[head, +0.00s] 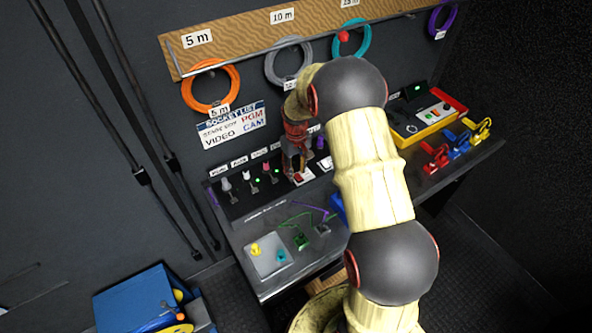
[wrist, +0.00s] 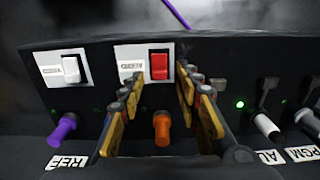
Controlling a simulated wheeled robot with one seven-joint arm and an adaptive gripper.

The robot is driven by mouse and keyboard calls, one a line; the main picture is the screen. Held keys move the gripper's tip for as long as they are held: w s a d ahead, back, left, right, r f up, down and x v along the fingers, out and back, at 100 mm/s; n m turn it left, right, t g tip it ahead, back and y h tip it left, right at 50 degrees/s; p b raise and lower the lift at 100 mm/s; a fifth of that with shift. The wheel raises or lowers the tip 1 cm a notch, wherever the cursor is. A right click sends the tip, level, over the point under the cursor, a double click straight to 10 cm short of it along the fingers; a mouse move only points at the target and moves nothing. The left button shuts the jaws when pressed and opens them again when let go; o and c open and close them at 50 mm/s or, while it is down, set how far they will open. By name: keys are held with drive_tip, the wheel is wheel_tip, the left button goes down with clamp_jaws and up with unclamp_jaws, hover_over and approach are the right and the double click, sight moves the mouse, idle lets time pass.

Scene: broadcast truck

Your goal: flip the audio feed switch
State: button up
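A red rocker switch (wrist: 159,66) sits on a white plate on the dark panel. A white rocker switch (wrist: 75,68) sits on another plate to its left in the wrist view. Both plates carry small upside-down labels that I cannot read surely. My gripper (wrist: 167,80) is open, with one finger on each side of the red switch, and nothing is held between them. I cannot tell whether the fingertips touch the panel. In the head view my gripper (head: 296,160) is just above the red switch (head: 298,178), with the white switch (head: 326,164) to its right.
An orange plug (wrist: 162,128) sticks out below the red switch between my fingers, and a purple plug (wrist: 62,128) stands to the left. Levers with green lights (wrist: 240,104) are to the right. The desk (head: 270,285) in front holds a grey plate (head: 267,262) and cables.

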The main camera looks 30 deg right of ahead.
drive_tip(key=shift+c, duration=1.1)
clamp_jaws()
drive_tip(key=shift+s+t+b, duration=0.4)
drive_tip(key=shift+t+b, duration=0.7)
drive_tip(key=shift+b, duration=0.1)
drive_tip(key=t+b, duration=0.1)
drive_tip(key=b, duration=0.2)
drive_tip(key=shift+s+r+t, duration=0.1)
drive_tip(key=shift+s+t, duration=0.05)
drive_tip(key=shift+t, duration=0.15)
drive_tip(key=shift+o, duration=1.1)
unclamp_jaws()
drive_tip(key=shift+r, duration=0.1)
